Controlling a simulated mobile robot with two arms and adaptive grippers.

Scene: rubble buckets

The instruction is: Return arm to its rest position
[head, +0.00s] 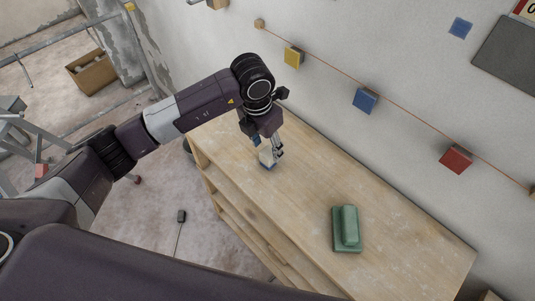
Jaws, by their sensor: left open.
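My left arm (200,108) reaches in from the left over the wooden workbench (300,205). Its gripper (272,157) points down near the far left part of the bench top. The gripper is open. My right gripper is not in view.
A green block on a green base (346,228) stands on the right half of the bench. Yellow, blue and red blocks (455,159) are along a cord on the wall. A cardboard box (91,72) is on the floor at the back left. The bench middle is clear.

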